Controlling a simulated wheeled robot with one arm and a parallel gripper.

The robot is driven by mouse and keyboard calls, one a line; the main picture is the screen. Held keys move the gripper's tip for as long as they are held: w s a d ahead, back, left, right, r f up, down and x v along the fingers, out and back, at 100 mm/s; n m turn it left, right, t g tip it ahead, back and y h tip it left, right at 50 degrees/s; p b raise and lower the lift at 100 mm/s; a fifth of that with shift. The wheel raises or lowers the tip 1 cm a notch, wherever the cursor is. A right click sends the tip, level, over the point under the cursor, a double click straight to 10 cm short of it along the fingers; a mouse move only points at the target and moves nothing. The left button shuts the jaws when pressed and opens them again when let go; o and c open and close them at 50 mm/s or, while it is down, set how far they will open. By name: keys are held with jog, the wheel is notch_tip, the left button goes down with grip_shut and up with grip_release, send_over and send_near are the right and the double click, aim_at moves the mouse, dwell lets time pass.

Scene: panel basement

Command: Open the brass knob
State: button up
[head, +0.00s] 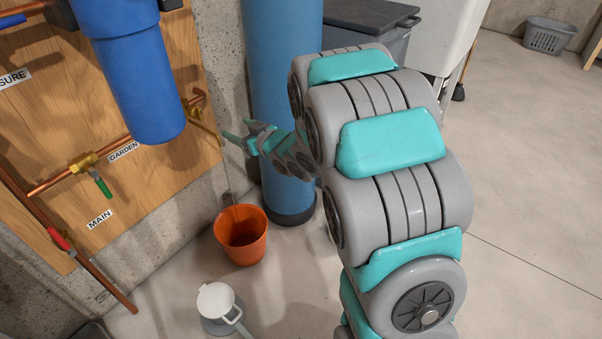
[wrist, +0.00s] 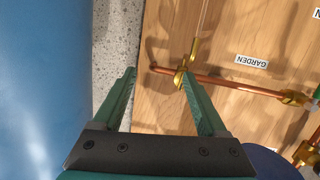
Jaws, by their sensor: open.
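A small brass fitting (head: 188,104), which looks like the brass knob, sits at the right end of the copper pipe on the wooden panel. It also shows in the wrist view (wrist: 182,76), by the right fingertip, with a brass part rising above it. I cannot make out the knob's exact shape. My gripper (head: 240,133) is open and empty, to the right of the fitting in the head view. In the wrist view its fingers (wrist: 159,73) point at the panel, and the pipe's end lies between or behind the tips. I cannot tell whether anything touches.
A blue filter housing (head: 137,75) hangs on the panel. A green-handled valve (head: 101,184) and a red-handled one (head: 58,238) are to the left. A tall blue tank (head: 280,60) stands behind my gripper. An orange bucket (head: 241,240) and a white jug (head: 217,300) are on the floor.

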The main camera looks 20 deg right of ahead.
jog(key=s+d+f+m+g+h+b, duration=0.2)
jog(key=s+d+g+h, duration=0.1)
jog(key=s+d, duration=0.3)
jog(key=s+d+f+m+g+h+b, duration=0.1)
jog(key=s+d+f+m+g+h, duration=0.1)
jog(key=s+d, duration=0.4)
jog(key=shift+s+f+g+h+b, duration=0.4)
jog(key=shift+s+f+g+h, duration=0.3)
jog(key=shift+s+h, duration=0.75)
jog(key=shift+f, duration=0.1)
jog(key=s+a+r+m+g+p, duration=0.1)
jog(key=s+g, duration=0.3)
jog(key=s, duration=1.3)
jog(key=s+a+r+g+y+p, duration=0.1)
jog(key=s+a+r+g+p, duration=0.1)
jog(key=s, duration=1.5)
jog(key=a+r+g, duration=0.1)
jog(key=a+g, duration=0.1)
jog(key=g, duration=0.1)
jog(key=shift+s+a+r+m+g, duration=0.2)
jog(key=shift+r+m+g, duration=0.1)
jog(key=shift+m, duration=0.1)
